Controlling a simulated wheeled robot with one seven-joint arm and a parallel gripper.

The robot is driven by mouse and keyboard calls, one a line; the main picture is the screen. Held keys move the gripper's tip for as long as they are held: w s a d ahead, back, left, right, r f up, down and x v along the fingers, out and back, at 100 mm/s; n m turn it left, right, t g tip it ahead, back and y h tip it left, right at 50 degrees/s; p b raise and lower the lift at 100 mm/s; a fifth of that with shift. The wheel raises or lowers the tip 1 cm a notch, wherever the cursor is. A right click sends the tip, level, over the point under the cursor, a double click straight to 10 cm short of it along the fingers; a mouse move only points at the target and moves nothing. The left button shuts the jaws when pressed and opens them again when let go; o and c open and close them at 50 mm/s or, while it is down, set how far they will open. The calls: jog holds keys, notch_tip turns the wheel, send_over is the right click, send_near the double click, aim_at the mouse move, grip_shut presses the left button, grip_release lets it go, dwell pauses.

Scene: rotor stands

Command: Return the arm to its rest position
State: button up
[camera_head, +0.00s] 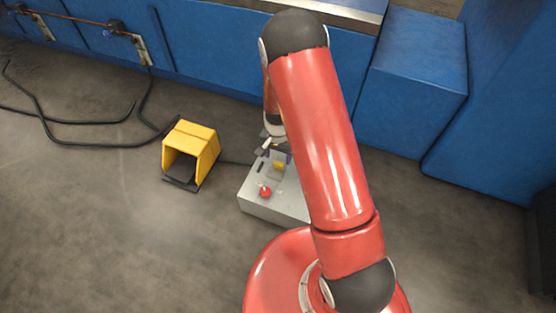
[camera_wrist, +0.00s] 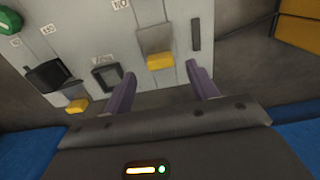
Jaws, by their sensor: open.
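My gripper (camera_wrist: 161,76) is open, with its two purple-grey fingers apart and nothing seen between the tips. It faces a light grey control box (camera_wrist: 95,42). The fingers lie on either side of a yellow switch piece (camera_wrist: 158,61) in the wrist view; I cannot tell whether they touch the box. In the head view my red arm reaches over the grey box (camera_head: 262,207) and bends down, with my gripper (camera_head: 270,143) partly hidden near the box's far edge. The arm hides the box's right part.
The box carries a red knob (camera_head: 265,192), a green knob (camera_wrist: 8,20) and a black switch (camera_wrist: 46,75). A yellow pedal housing (camera_head: 191,147) stands left on the floor. Blue cabinets (camera_head: 410,85) line the back. Black cables (camera_head: 90,143) lie at left. The left foreground floor is clear.

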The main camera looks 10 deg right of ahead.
jog(key=shift+r, duration=1.25)
jog(key=shift+r, duration=0.35)
jog(key=s+r+n+t+p, duration=0.1)
jog(key=s+r+p, duration=0.15)
jog(key=r, duration=1.05)
jog(key=s+r+n+t+p, duration=0.1)
jog(key=s+r+n, duration=0.15)
jog(key=r, duration=0.95)
jog(key=s+d+r+n+t+p, duration=0.1)
jog(key=s+d+r+p, duration=0.1)
jog(key=s+r, duration=0.6)
jog(key=s+d+r+n+t+p, duration=0.1)
jog(key=s+r+n+t, duration=0.1)
jog(key=s+r, duration=0.7)
jog(key=shift+s+d+t+p, duration=0.3)
jog(key=shift+s+d+p, duration=0.05)
jog(key=shift+s, duration=0.65)
jog(key=shift+r, duration=0.1)
